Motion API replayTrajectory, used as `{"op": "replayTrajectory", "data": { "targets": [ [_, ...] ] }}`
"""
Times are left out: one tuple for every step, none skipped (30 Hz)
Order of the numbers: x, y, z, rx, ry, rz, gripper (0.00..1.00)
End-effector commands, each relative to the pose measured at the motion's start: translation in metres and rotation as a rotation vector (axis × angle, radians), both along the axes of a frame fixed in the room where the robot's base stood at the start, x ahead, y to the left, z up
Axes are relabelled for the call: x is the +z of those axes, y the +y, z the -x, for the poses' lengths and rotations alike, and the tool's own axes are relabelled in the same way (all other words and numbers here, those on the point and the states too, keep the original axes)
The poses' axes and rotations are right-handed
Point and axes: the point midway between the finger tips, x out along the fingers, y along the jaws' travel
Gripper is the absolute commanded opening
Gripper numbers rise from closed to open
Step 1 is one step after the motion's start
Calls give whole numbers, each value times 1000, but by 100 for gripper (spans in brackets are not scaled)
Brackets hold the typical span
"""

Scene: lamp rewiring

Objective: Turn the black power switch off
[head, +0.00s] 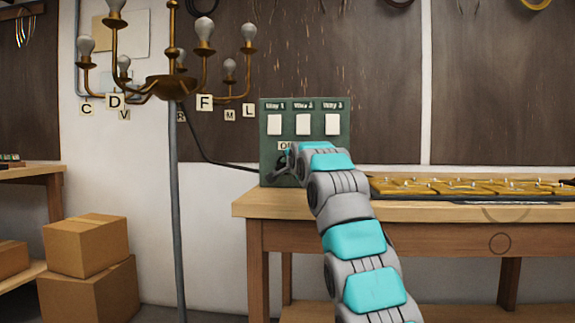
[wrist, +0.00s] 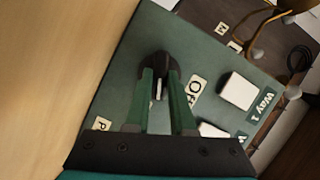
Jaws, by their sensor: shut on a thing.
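A green switch panel (head: 268,120) stands on the left end of the wooden bench, with white switches such as Way 1 (head: 274,124) in a row on top. In the wrist view the panel (wrist: 120,65) fills the middle, with an "Off" label (wrist: 194,92) beside my fingers. My gripper (wrist: 159,80) is at the panel face, its green fingers closed in around the black power switch (wrist: 158,60). The fingertips and the switch are both dark there, so the switch's exact position is hard to tell. In the head view my arm mostly hides the switch.
A brass lamp (head: 172,88) with several bulbs and letter tags stands left of the panel, a black cable running between them. Yellow plates (head: 470,186) lie on the bench (head: 440,212) to the right. Cardboard boxes (head: 85,245) are stacked at the lower left.

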Motion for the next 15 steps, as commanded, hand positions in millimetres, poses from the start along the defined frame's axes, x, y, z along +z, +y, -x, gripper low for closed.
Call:
{"op": "replayTrajectory", "data": {
  "targets": [
    [-1,0,0,-2,7,8,0],
    [-2,1,0,0,8,11,0],
    [-3,1,0,0,11,16,0],
    [-2,1,0,0,10,21,0],
    [-2,1,0,1,9,23,0],
    [-2,2,0,1,8,27,0],
    [-2,2,0,1,8,29,0],
    [-2,1,0,1,9,34,0],
    [-3,1,-1,0,9,38,0],
    [-3,1,-1,0,9,43,0],
    [-3,1,-1,0,10,47,0],
    [-3,1,-1,0,10,53,0],
    [-3,1,-1,0,10,57,0],
    [-3,1,-1,0,10,62,0],
    [-3,1,-1,0,10,69,0]
  ]
}}
